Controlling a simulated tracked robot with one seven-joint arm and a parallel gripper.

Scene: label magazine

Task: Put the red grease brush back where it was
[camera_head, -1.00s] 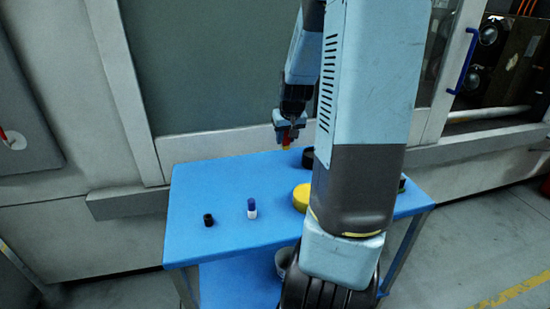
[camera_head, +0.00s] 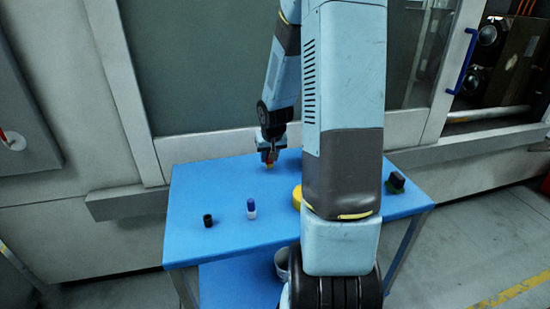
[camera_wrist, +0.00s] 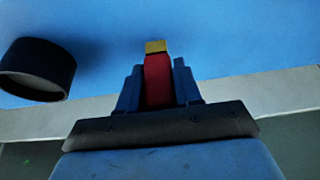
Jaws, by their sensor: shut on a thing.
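The red grease brush (camera_wrist: 158,82) with a yellow tip is between the two fingers of my gripper (camera_wrist: 158,88) in the wrist view. My gripper is shut on it, and the yellow end points out past the fingertips. In the head view my gripper (camera_head: 269,155) is over the back part of the blue table (camera_head: 225,182), with the brush (camera_head: 270,162) small below it. The tip looks close to the tabletop; I cannot tell whether it touches.
A black round ring or cup (camera_wrist: 38,70) lies left of my gripper in the wrist view. On the table stand a black cylinder (camera_head: 208,220), a blue-and-white bottle (camera_head: 251,208), a partly hidden yellow round thing (camera_head: 297,197) and a dark block (camera_head: 396,181). The table's back left is clear.

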